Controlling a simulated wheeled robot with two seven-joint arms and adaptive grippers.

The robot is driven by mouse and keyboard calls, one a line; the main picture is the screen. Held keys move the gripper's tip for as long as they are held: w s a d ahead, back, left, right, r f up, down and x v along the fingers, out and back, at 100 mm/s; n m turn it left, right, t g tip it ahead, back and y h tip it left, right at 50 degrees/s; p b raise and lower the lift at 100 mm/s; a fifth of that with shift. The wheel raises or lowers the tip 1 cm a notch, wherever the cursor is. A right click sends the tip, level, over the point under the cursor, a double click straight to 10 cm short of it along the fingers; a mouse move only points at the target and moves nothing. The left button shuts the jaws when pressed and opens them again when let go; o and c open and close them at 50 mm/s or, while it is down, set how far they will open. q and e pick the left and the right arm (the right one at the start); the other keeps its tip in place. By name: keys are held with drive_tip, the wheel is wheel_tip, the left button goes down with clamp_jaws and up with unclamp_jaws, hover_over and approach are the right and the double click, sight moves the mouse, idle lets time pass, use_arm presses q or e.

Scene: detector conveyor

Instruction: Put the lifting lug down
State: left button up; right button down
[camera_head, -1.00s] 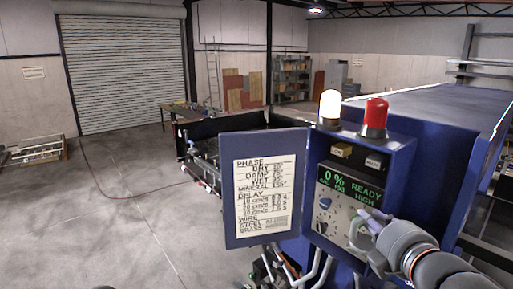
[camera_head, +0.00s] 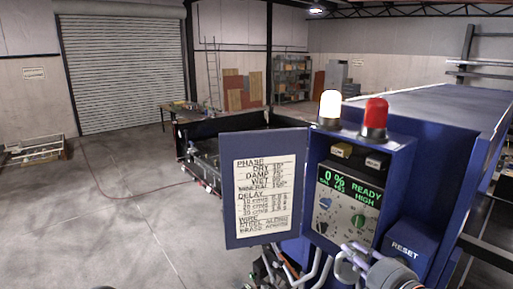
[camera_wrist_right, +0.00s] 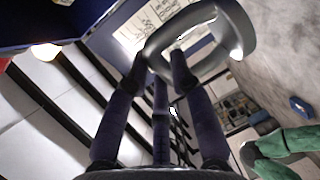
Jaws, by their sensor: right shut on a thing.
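The lifting lug (camera_wrist_right: 238,24) is a thick grey metal ring, held at the tips of my right gripper's dark fingers (camera_wrist_right: 165,70) in the right wrist view. In the head view my right gripper (camera_head: 352,252) is low, in front of the lower part of the control box, with the grey lug (camera_head: 344,270) partly hidden at its fingers. The gripper is shut on the lug, which hangs in the air with no visible surface touching it.
The blue control box (camera_head: 322,150) has a white lamp (camera_head: 330,105), a red lamp (camera_head: 375,115) and a RESET box (camera_head: 405,248). Its door with a printed card (camera_head: 265,185) stands open on the left. Green objects (camera_wrist_right: 285,145) lie lower right in the wrist view. Open floor is left.

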drive_tip(key=w+a+f+n+g+y, duration=0.1)
drive_tip(key=a+f+n+g+y, duration=0.1)
drive_tip(key=f, duration=1.2)
drive_tip(key=w+a+f+n+g+y, duration=0.2)
drive_tip(key=f+n+g+y, duration=0.2)
drive_tip(key=f, duration=1)
drive_tip(key=shift+w+n+y, duration=0.2)
drive_tip(key=shift+n+y, duration=0.5)
drive_tip(key=shift+y, duration=0.4)
drive_tip(key=shift+a+f, duration=0.1)
